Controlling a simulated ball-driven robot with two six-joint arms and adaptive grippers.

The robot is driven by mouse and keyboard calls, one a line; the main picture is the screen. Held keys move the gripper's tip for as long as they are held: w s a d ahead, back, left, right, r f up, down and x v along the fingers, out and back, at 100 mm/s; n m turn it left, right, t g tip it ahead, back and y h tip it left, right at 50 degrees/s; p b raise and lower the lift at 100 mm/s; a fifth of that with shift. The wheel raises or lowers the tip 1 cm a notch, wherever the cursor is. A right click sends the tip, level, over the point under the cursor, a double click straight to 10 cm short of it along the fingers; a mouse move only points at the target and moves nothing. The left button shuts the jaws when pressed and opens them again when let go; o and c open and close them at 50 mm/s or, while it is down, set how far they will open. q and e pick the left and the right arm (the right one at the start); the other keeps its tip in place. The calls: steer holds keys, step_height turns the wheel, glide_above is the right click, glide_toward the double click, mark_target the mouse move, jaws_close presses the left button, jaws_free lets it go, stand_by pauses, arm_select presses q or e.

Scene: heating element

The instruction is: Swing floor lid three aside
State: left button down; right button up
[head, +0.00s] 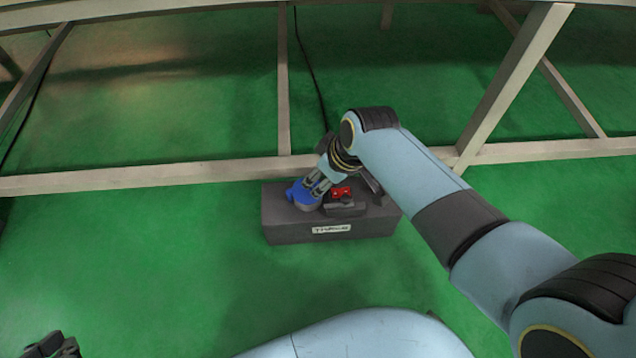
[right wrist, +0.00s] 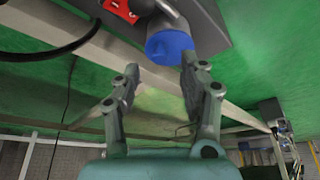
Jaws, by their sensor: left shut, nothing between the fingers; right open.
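A dark grey floor box (head: 283,225) stands on the green floor with a white label (head: 331,229) on its front, the lettering too small to read surely. A round blue lid (head: 301,196) is at its top left; it also shows in the right wrist view (right wrist: 169,46) on a grey cylindrical body. My right gripper (head: 311,188) is open at the blue lid. In the right wrist view its fingertips (right wrist: 160,70) are apart, with the lid near the right finger; contact cannot be told. My left gripper (head: 52,346) is shut and empty at the bottom left, far from the box.
A red switch (head: 341,192) sits on the box right of the lid. A pale beam (head: 150,178) runs just behind the box, with posts (head: 284,90) and a slanted brace (head: 515,80). A black cable (head: 312,75) runs behind. Green floor left of the box is clear.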

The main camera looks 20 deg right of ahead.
mark_target(316, 184)
steer(key=shift+b+x, duration=0.45)
steer(key=shift+x, duration=0.45)
arm_select(q)
steer(key=shift+s+d+f+t+b, duration=0.2)
steer(key=shift+s+f+t+b, duration=0.35)
steer(key=shift+t, duration=0.75)
arm_select(e)
steer(key=shift+w+a+f, duration=0.15)
steer(key=shift+f, duration=0.4)
arm_select(q)
steer(key=shift+f, duration=0.2)
arm_select(e)
jaws_close()
